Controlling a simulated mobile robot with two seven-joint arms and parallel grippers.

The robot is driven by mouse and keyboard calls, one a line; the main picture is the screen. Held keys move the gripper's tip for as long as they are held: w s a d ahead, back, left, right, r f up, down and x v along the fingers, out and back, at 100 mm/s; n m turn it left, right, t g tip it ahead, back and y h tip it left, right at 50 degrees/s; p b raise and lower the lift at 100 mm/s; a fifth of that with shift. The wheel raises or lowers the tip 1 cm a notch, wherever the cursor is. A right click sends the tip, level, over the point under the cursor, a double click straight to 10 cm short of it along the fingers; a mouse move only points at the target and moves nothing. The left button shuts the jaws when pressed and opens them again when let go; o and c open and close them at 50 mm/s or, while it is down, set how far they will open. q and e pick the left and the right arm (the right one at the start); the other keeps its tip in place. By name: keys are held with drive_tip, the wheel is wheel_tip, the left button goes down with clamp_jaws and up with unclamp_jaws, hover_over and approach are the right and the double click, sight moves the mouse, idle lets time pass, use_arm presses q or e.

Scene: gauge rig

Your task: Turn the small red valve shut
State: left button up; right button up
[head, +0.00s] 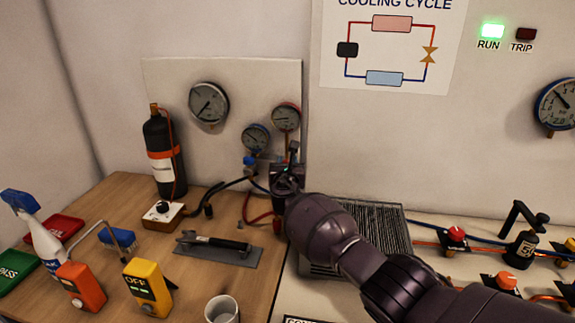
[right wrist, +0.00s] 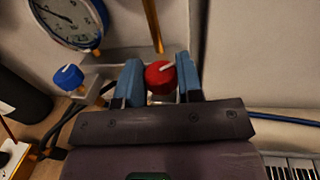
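The small red valve (right wrist: 160,77) is a round red knob with a white line on top, in the right wrist view. It sits between the two blue fingers of my right gripper (right wrist: 160,80), which appear to touch it on both sides. The white line slants up to the right. In the head view my right gripper (head: 289,165) is at the gauge manifold under the red-rimmed gauge (head: 286,117), and it hides the red knob there. A blue knob (right wrist: 68,76) is to the left, apart from the fingers. My left gripper is not in view.
A blue-rimmed gauge (head: 256,138) and hoses are close to the gripper. A black cylinder (head: 164,155) stands to the left. A wrench (head: 215,243) lies on a grey mat. Other red knobs (head: 456,233) are on the bench at right. A vented grille (head: 370,222) lies beneath my arm.

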drive_tip(key=shift+c, duration=0.5)
drive_tip(key=shift+a+f+m+h+b, duration=0.15)
drive_tip(key=shift+m+h+b, duration=0.2)
drive_tip(key=shift+m+h, duration=0.25)
drive_tip(key=m+h+b, duration=0.1)
drive_tip(key=h, duration=0.2)
drive_tip(key=m+g+h+b, duration=0.1)
drive_tip(key=shift+w+a+f+m+h+b, duration=0.1)
drive_tip(key=shift+a+f+m+h+b, duration=0.05)
drive_tip(key=shift+f+m+h+b, duration=0.2)
drive_tip(key=m+g+h+b, duration=0.2)
drive_tip(key=h+b, duration=0.1)
drive_tip(key=h, duration=0.1)
drive_tip(key=shift+m, duration=0.35)
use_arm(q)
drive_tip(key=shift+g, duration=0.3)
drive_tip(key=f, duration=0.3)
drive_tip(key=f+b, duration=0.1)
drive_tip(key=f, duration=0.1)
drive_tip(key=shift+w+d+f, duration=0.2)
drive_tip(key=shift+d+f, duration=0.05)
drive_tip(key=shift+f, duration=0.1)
use_arm(e)
drive_tip(key=shift+r+m+g+h, duration=0.25)
drive_tip(key=shift+m+g+h, duration=0.15)
drive_tip(key=shift+g+h, duration=0.15)
drive_tip(key=shift+r, duration=0.2)
